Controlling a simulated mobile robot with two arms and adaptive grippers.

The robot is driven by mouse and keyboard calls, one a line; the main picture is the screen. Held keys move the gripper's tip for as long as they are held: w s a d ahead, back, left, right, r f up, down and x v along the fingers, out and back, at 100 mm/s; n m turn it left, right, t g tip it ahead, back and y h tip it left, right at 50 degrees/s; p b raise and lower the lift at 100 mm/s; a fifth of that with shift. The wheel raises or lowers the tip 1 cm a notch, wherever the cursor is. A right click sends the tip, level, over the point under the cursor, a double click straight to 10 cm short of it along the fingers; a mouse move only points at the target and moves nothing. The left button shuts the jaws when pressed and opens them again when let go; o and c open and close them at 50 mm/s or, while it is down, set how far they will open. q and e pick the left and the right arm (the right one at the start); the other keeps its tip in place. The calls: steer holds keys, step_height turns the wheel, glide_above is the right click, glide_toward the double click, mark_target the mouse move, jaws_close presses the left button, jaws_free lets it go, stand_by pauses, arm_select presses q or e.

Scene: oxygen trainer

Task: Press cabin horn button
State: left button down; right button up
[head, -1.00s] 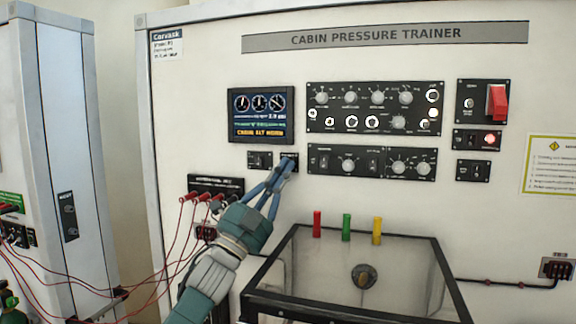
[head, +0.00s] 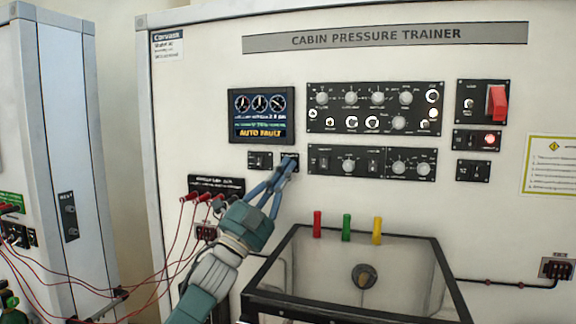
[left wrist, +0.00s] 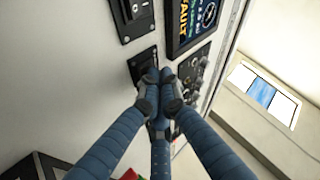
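The Cabin Pressure Trainer panel has a small black plate (head: 289,157) below the display's right corner. My left gripper (head: 288,165) is at this plate, its blue fingers covering most of it. In the left wrist view the fingertips (left wrist: 154,76) are together against or just in front of the plate (left wrist: 143,62). The horn button itself is hidden behind the fingers, and I cannot tell whether it is pressed in. The display (head: 261,115) shows dials and the orange text AUTO FAULT. My right gripper is not in view.
A switch plate (head: 259,161) sits just left of the fingers, and knob panels (head: 372,163) sit to the right. Red cables (head: 172,235) hang at the left. A glass-topped box (head: 350,262) juts out below. A red guarded switch (head: 497,102) is at the far right.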

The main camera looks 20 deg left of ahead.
arm_select(q)
steer(key=shift+s, duration=0.1)
steer(key=shift+s+f, duration=0.1)
steer(key=shift+s, duration=0.45)
steer(key=s, duration=0.5)
steer(key=shift+a, duration=0.1)
